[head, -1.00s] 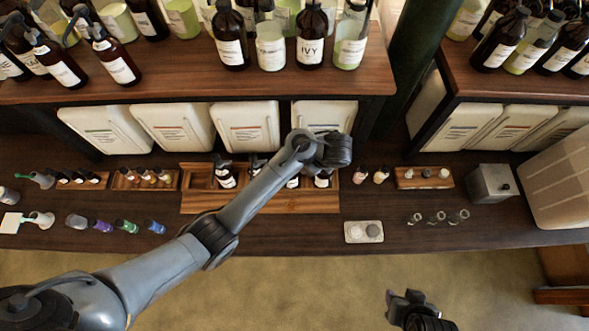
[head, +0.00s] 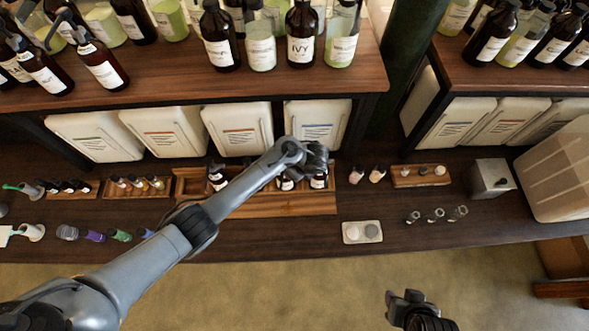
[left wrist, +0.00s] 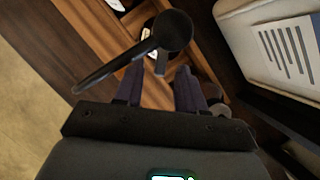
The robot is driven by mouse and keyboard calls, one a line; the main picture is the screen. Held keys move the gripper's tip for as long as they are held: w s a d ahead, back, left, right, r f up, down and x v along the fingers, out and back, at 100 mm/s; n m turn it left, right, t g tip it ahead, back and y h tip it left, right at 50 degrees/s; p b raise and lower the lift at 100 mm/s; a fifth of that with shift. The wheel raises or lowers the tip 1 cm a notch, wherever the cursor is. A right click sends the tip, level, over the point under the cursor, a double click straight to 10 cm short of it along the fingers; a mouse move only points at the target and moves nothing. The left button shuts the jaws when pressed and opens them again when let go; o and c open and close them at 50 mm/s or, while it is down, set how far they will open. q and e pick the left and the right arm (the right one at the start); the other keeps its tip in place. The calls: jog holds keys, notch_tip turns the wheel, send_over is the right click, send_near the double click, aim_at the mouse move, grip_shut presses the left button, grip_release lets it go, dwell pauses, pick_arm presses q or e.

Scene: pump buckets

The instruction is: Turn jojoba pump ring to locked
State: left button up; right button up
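Several dark pump bottles with white labels stand in a wooden crate (head: 262,205) in the middle of the counter. Their labels are too small to read, so I cannot tell which is jojoba. My left gripper (left wrist: 160,74) is over the right part of this crate. In the left wrist view its two fingers are apart, just below a black pump head (left wrist: 173,30) whose long spout points down-left. The pump's ring and any finger contact are not clear. One bottle (head: 217,177) shows at the crate's left. My right gripper (head: 405,296) is low, in front of the counter.
White jugs (head: 318,125) stand behind the crate under a shelf (head: 200,80) loaded with bottles. A small tray (head: 362,232) and a wooden holder (head: 420,177) lie to the right. Small coloured vials (head: 95,237) lie at the front left.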

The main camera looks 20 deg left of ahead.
pick_arm(q)
grip_shut()
jog(key=shift+s+a+r+m+p, duration=0.25)
jog(key=shift+m+p, duration=0.35)
jog(key=shift+p, duration=0.4)
jog(key=shift+s+f+m+t+h, duration=0.2)
jog(key=shift+f+m+t+h, duration=0.1)
jog(key=shift+m, duration=0.3)
grip_release()
jog(key=shift+d, duration=0.1)
